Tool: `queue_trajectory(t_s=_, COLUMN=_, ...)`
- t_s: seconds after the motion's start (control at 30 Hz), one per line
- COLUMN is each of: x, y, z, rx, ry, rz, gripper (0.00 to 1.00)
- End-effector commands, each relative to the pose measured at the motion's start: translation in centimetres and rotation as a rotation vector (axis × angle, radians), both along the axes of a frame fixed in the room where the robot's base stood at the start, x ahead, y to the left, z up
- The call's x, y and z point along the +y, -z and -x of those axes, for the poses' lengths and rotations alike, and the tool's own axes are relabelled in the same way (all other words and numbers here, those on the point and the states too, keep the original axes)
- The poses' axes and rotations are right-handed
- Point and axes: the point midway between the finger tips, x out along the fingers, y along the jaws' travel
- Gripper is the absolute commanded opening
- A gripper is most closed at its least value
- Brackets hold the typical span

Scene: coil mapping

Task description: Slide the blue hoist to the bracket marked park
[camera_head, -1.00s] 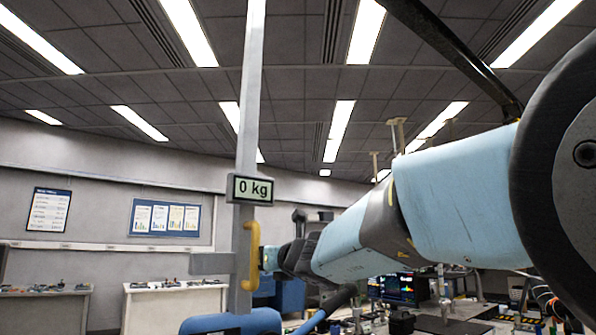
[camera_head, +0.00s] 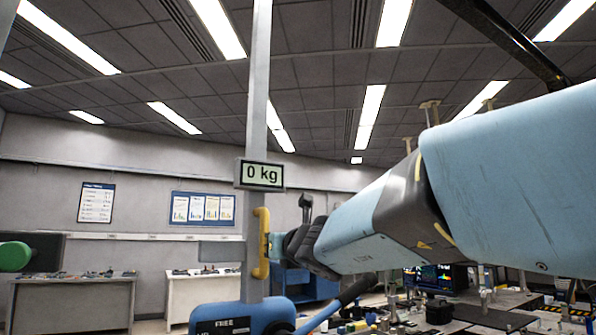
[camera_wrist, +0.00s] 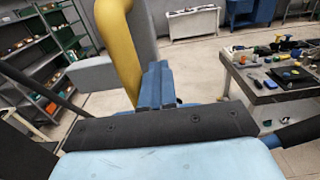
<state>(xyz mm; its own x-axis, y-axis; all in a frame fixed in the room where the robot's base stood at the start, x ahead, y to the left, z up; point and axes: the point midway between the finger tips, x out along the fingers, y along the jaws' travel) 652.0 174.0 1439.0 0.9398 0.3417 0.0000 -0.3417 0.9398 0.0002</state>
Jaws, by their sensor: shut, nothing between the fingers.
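My gripper (camera_head: 274,245) is at the right side of the handle. In the wrist view its blue fingers (camera_wrist: 157,78) are together and empty, just right of the handle; whether they touch it I cannot tell. No bracket marked park is visible.
A cluttered bench (camera_wrist: 280,85) stands at the right in the wrist view, with shelves (camera_wrist: 40,65) at the left. In the head view, a green rounded thing (camera_head: 14,256) is at the left edge, and low benches (camera_head: 70,303) line the back wall.

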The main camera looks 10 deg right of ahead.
Motion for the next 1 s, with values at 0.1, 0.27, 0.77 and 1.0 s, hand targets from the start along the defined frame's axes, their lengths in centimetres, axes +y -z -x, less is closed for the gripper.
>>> queue_trajectory(t_s=0.1, x=0.9, y=-0.1, z=0.3, rx=-0.001, ry=-0.001, rz=0.001, gripper=0.00)
queue_trajectory(t_s=0.27, x=2.0, y=0.0, z=0.7, rx=-0.001, ry=-0.001, rz=0.001, gripper=0.00)
queue_trajectory(t_s=0.77, x=3.7, y=0.0, z=1.4, rx=0.000, ry=0.000, rz=0.000, gripper=0.00)
queue_trajectory(t_s=1.0, x=4.0, y=0.0, z=1.4, rx=0.000, ry=0.000, rz=0.001, gripper=0.00)
